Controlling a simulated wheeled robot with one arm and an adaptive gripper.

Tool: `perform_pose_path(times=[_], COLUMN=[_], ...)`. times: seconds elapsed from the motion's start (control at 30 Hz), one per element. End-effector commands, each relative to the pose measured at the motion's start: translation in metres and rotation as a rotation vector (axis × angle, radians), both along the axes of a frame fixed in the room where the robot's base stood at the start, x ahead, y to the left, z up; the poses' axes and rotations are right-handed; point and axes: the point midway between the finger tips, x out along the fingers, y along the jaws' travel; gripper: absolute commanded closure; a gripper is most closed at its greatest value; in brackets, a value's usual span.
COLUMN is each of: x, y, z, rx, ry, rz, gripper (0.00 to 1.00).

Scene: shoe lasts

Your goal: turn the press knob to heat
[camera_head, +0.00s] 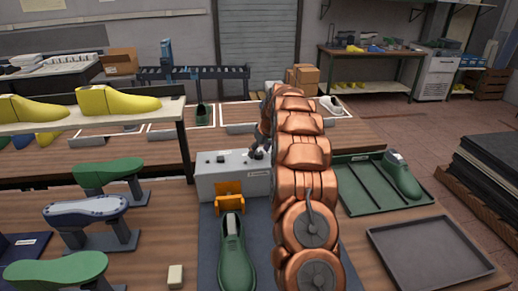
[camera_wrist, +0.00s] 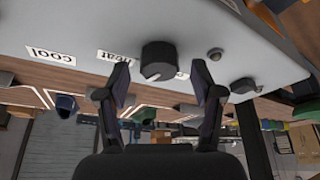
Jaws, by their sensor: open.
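The press is a pale grey box (camera_head: 215,183) on the bench, partly hidden by my arm in the head view. In the wrist view its panel (camera_wrist: 190,25) appears upside down, with a round dark knob (camera_wrist: 160,54) carrying a white pointer mark. Labels reading "heat" (camera_wrist: 119,58) and "cool" (camera_wrist: 50,56) lie left of the knob. A third label (camera_wrist: 183,75) is mostly hidden. I cannot tell which label the pointer faces. My gripper (camera_wrist: 160,72) is open, one finger on each side of the knob, with gaps showing. It also shows at the box's top right (camera_head: 260,150).
A small button (camera_wrist: 215,54) and another dark knob (camera_wrist: 243,86) sit right of the gripper. An orange part (camera_head: 230,197) and a green shoe last (camera_head: 232,250) stand before the press. A green tray (camera_head: 365,195) and an empty grey tray (camera_head: 430,250) lie to the right.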

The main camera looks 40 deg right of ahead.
Motion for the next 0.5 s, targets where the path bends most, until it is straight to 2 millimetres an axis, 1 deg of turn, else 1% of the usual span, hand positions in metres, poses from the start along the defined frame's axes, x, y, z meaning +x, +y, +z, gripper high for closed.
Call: perform_pose_path(times=[0.13, 0.33, 0.37, 0.5], x=[0.0029, 0.0029, 0.0029, 0.0027], y=[0.0000, -0.0001, -0.0001, 0.0000], z=[-0.0052, -0.0062, -0.0062, -0.0063], rx=[-0.001, -0.001, -0.001, -0.001], ry=[-0.002, -0.002, -0.002, -0.001], rz=[0.001, 0.001, 0.001, 0.001], gripper=[0.33, 0.33, 0.35, 0.50])
